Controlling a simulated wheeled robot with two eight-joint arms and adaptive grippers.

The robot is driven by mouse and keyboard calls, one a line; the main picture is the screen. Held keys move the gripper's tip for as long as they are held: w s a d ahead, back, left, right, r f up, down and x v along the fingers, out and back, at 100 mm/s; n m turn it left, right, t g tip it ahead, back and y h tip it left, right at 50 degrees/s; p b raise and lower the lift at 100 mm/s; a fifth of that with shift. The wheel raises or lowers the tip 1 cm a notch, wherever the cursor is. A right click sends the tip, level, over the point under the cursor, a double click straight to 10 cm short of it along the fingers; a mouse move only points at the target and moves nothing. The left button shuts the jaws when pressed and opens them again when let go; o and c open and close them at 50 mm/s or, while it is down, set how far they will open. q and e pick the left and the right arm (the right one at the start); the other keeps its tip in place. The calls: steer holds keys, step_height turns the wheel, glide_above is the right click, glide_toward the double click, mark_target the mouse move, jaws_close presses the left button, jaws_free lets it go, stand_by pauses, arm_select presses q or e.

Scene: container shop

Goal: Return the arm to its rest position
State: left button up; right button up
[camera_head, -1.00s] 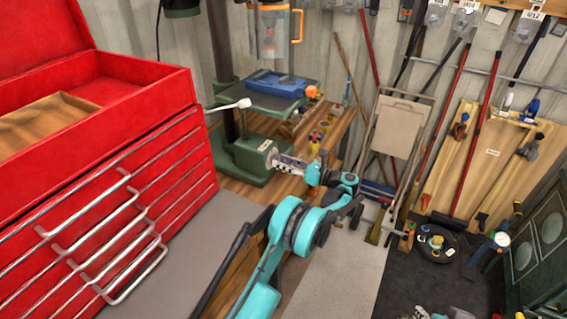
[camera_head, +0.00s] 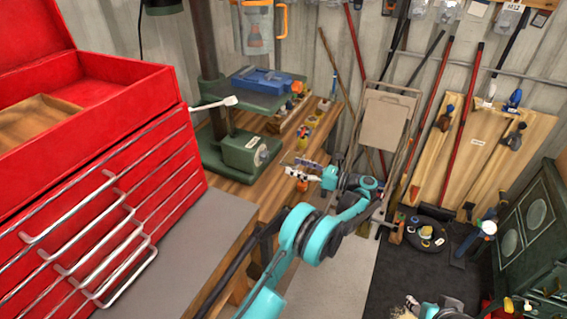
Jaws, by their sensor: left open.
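My left arm is teal and black and reaches up from the bottom centre. Its gripper (camera_head: 298,170) is open above the right part of the wooden workbench (camera_head: 270,192), to the right of the green drill press base. I see nothing between its fingers. At the bottom edge, right of centre, a small teal and pale part shows, cut off by the frame. It may belong to my right arm, but its jaws cannot be made out.
A red tool chest (camera_head: 95,215) fills the left. The green drill press (camera_head: 235,155) stands on the bench with a blue vise (camera_head: 268,82). A folded beige stool (camera_head: 385,120) and long-handled tools lean at the wall. A dark green cabinet (camera_head: 540,225) stands right. Some pale floor is clear.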

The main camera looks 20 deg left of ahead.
arm_select(q)
steer(key=shift+s+d, duration=0.1)
steer(key=shift+d, duration=0.9)
steer(key=w+r+m+t+h, duration=0.1)
steer(key=w+r+m+t, duration=0.2)
steer(key=r+m+t, duration=0.7)
steer(key=w+r+m+t+h, duration=0.1)
steer(key=w+r+m+t, duration=0.25)
steer(key=r, duration=1.15)
steer(key=s+d+r+m+t+h, duration=0.5)
steer(key=d+r+m+t+h, duration=0.3)
steer(key=m+h, duration=0.75)
steer(key=s+a+f+m+g, duration=0.1)
steer(key=s+f+m+g, duration=0.4)
steer(key=s, duration=0.7)
steer(key=s+a+f+m+g, duration=0.1)
steer(key=s+f+m+g, duration=0.4)
steer(key=s+f+m, duration=0.4)
steer(key=s+a+f+m+g, duration=0.1)
steer(key=s+f+m+g, duration=0.4)
steer(key=s+f, duration=1)
steer(key=s+m, duration=0.2)
steer(key=shift+s+a+f+m+g, duration=0.2)
steer(key=shift+a+f+m+g, duration=0.05)
steer(key=shift+a+m+g, duration=0.1)
